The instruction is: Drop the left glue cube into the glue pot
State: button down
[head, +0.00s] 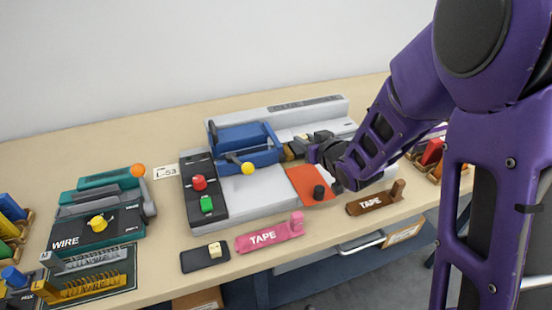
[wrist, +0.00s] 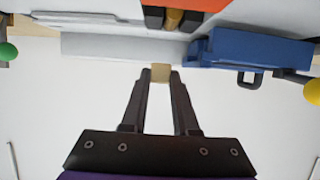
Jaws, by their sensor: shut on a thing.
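My gripper (wrist: 160,80) is shut on a small tan cube (wrist: 160,72), which sits between its fingertips in the wrist view. In the head view my gripper (head: 300,147) is over the back middle of the grey machine, and the cube is hard to make out there. A dark holder with an amber part (wrist: 172,18), possibly the glue pot, shows ahead of the fingertips, apart from the cube. The amber part also shows in the head view (head: 288,153).
A blue clamp block (head: 248,145) with a yellow knob stands left of my gripper. An orange plate (head: 308,186) with a black knob lies in front. A green button, a red button, a pink tape holder (head: 269,235) and a brown tape holder (head: 376,200) are nearer the front edge.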

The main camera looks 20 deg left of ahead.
jog(key=shift+f, duration=0.1)
jog(key=c, duration=0.6)
grip_release()
